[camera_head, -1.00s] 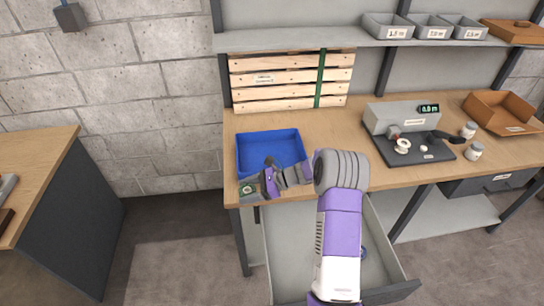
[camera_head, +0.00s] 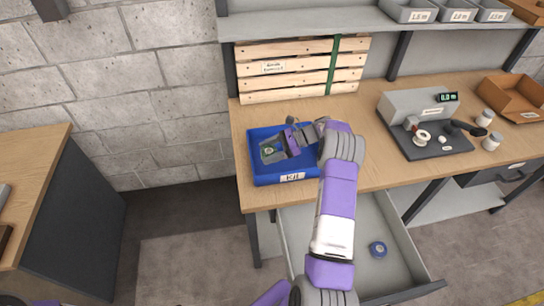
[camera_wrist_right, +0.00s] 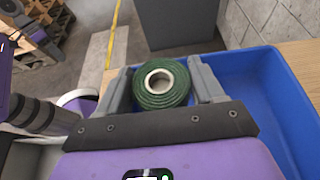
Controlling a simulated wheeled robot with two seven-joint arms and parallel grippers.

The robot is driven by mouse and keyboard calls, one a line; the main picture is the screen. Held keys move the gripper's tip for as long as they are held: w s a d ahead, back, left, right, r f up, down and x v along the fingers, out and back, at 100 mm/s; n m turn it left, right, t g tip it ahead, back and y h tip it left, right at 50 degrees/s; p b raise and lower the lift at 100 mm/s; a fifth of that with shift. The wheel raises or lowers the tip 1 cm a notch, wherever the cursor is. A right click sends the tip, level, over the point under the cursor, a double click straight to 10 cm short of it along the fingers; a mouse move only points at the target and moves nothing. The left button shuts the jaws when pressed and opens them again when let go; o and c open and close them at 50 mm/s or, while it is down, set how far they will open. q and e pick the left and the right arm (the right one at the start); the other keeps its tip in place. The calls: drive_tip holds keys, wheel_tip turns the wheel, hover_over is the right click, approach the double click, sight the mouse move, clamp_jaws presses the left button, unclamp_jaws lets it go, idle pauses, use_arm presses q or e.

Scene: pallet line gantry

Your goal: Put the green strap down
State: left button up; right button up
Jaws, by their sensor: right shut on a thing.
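The green strap is a coil with a pale core (camera_wrist_right: 176,96), held between the two fingers of my right gripper (camera_wrist_right: 162,84) in the right wrist view. In the head view the strap (camera_head: 269,151) shows small and dark at the tips of my right gripper (camera_head: 272,150). The gripper is over the blue bin labelled KIT (camera_head: 258,178). The bin's blue wall (camera_wrist_right: 262,75) shows beside and behind the coil in the wrist view. I cannot tell whether the coil touches the bin floor. My left gripper is not in view.
A slatted wooden crate (camera_head: 290,78) with an upright green band stands behind the bin. A grey device (camera_head: 415,108) with a white spool is to the right.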

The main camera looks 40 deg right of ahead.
sight(270, 170)
drive_tip(key=f, duration=0.3)
drive_tip(key=shift+s+f, duration=0.1)
drive_tip(key=shift+s, duration=0.25)
drive_tip(key=shift+w+f+b, duration=0.1)
drive_tip(key=shift+f+b, duration=0.45)
drive_tip(key=shift+f, duration=1.75)
drive_tip(key=shift+f, duration=0.1)
drive_tip(key=o, duration=0.7)
drive_tip(key=shift+f, duration=0.15)
drive_tip(key=shift+o, duration=0.8)
drive_tip(key=shift+r, duration=0.25)
drive_tip(key=v, duration=0.7)
drive_tip(key=shift+d+r, duration=0.1)
drive_tip(key=shift+d, duration=0.1)
